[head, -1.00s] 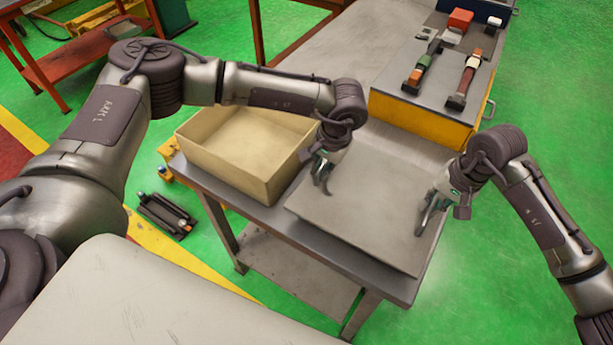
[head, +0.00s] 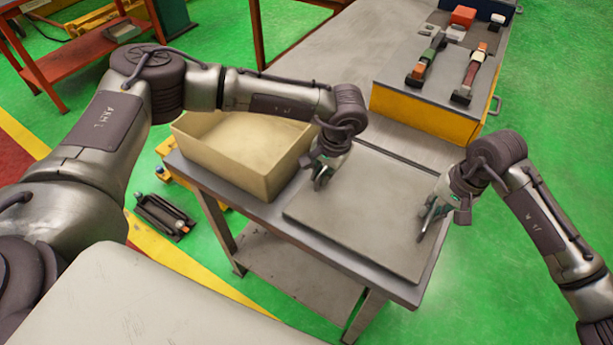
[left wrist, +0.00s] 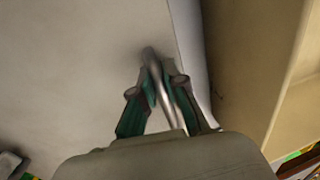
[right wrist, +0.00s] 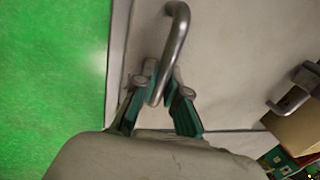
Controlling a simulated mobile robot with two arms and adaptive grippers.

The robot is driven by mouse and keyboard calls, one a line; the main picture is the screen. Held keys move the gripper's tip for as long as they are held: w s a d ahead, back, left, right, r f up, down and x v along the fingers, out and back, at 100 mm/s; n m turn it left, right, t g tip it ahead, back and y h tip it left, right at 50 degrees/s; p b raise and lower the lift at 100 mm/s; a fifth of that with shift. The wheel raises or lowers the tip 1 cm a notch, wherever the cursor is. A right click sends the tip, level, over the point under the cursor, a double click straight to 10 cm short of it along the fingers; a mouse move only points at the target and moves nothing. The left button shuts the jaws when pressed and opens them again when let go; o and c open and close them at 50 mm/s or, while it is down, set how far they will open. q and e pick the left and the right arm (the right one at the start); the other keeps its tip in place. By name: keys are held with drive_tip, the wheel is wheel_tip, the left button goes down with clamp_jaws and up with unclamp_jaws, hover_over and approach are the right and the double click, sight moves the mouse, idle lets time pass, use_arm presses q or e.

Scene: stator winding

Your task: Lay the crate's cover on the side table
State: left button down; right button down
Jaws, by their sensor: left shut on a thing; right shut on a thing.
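The crate's cover (head: 370,205) is a flat grey square panel with a metal handle near each of two opposite sides. It lies level at the side table (head: 232,197), beside the open crate (head: 225,170); I cannot tell whether its whole underside touches. My left gripper (head: 320,180) is shut on the handle nearer the crate; this handle (left wrist: 160,80) shows between its fingers in the left wrist view. My right gripper (head: 426,226) is shut on the opposite handle (right wrist: 175,50), seen in the right wrist view. The fingers partly hide both handles.
A yellow-sided bench unit (head: 420,113) with several tools on its grey top stands behind the table. A red-framed table (head: 75,55) is at back left. A dark tray (head: 165,216) lies on the green floor, left of the table.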

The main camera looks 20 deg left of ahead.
use_arm(q)
drive_tip(key=shift+f, duration=0.5)
use_arm(e)
drive_tip(key=shift+f, duration=0.45)
use_arm(q)
drive_tip(key=c, duration=1.2)
unclamp_jaws()
drive_tip(key=shift+r, duration=0.15)
use_arm(e)
drive_tip(key=c, duration=1.2)
unclamp_jaws()
drive_tip(key=shift+r, duration=0.15)
drive_tip(key=shift+r, duration=0.2)
use_arm(q)
wheel_tip(320, 180, up, 12)
drive_tip(key=d, duration=0.2)
drive_tip(key=shift+s+d, duration=0.15)
drive_tip(key=shift+s, duration=0.1)
use_arm(e)
wheel_tip(320, 180, up, 11)
drive_tip(key=d, duration=0.2)
drive_tip(key=shift+s+d+r, duration=0.15)
drive_tip(key=shift+s, duration=0.1)
